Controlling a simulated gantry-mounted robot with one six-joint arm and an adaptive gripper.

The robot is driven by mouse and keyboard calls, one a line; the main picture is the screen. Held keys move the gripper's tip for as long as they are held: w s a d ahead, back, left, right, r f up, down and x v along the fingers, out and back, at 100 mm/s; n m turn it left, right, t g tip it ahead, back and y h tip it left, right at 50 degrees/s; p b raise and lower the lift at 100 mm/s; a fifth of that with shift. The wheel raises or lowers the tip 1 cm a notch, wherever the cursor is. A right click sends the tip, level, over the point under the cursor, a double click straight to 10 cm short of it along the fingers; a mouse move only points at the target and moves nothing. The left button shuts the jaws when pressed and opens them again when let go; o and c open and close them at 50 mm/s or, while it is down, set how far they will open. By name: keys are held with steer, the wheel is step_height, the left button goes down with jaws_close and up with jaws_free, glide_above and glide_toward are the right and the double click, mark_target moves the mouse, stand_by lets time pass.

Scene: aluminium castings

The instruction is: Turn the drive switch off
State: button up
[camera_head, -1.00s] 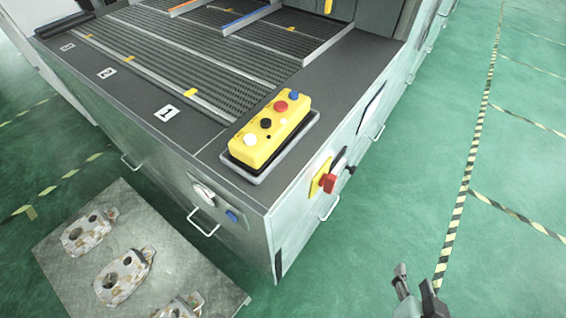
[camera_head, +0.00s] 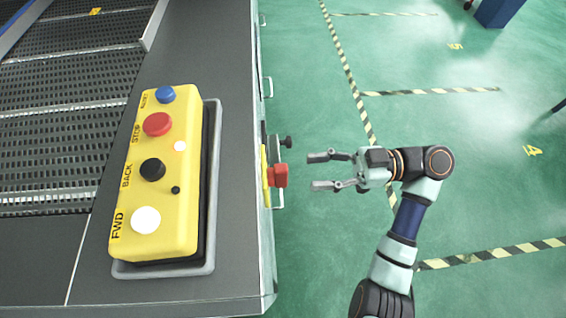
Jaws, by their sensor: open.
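The drive switch is a red rotary handle (camera_head: 280,175) on a yellow plate (camera_head: 265,176), on the right side face of the grey machine. My gripper (camera_head: 316,172) is to the right of the red handle, with its two fingers pointing left toward it. The fingers are spread apart and empty, with a visible gap between their tips and the handle. The handle is seen mostly from above, so its turned position cannot be told.
A yellow control box (camera_head: 158,200) with FWD, BACK, STOP and RESET buttons sits on the machine top. A black knob (camera_head: 286,142) and door handles (camera_head: 268,87) stick out of the same side face. The green floor (camera_head: 330,260) around my arm is clear.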

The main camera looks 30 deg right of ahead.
mark_target(278, 177)
steer(key=p+x, duration=0.6)
steer(key=shift+a, duration=0.25)
jaws_close()
